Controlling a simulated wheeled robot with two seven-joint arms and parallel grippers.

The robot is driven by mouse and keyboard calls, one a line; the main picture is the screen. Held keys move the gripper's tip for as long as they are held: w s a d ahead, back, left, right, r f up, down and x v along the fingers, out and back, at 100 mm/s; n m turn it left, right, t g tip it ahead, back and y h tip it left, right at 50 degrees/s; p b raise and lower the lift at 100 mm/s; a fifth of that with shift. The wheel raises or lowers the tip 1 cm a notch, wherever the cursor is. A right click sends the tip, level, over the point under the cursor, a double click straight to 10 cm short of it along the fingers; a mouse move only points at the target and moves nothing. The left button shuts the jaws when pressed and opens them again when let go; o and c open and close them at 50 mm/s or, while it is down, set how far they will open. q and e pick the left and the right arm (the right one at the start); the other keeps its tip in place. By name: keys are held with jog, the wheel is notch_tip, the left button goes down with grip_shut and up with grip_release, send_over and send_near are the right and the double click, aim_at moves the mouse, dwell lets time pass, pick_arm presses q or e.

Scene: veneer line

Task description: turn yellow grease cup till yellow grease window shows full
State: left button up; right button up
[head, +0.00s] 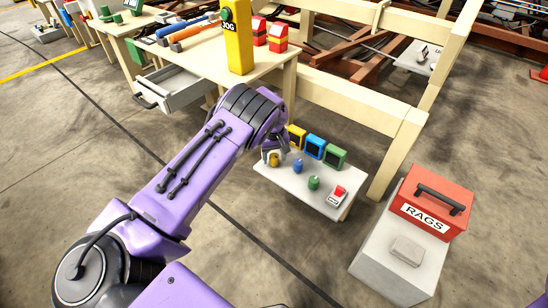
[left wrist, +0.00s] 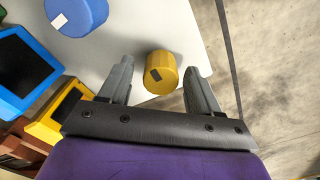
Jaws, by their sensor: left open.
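In the head view the yellow cup (head: 274,159) shows at the shelf's left end, partly behind my left gripper (head: 270,154). The yellow grease window (head: 296,137) is a yellow-framed box behind it; its dark face shows in the left wrist view (left wrist: 66,103), but I cannot read its level. My right gripper is not in view.
On the shelf (head: 330,206) stand a blue cup (head: 298,166), a green cup (head: 314,183) and a red-and-white switch (head: 337,194). Blue (head: 315,146) and green (head: 335,156) windows line its back. A red RAGS box (head: 432,205) sits on a grey block at right. A drawer (head: 175,87) hangs open.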

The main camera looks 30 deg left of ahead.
pick_arm(q)
jog(key=c, duration=1)
jog(key=shift+r+m, duration=0.1)
jog(key=shift+m, duration=0.2)
jog(key=shift+m+p, duration=0.7)
jog(key=shift+m, duration=0.3)
jog(key=shift+m+p, duration=0.35)
jog(key=shift+m, duration=1.15)
jog(key=shift+c, duration=0.2)
jog(key=o, duration=1)
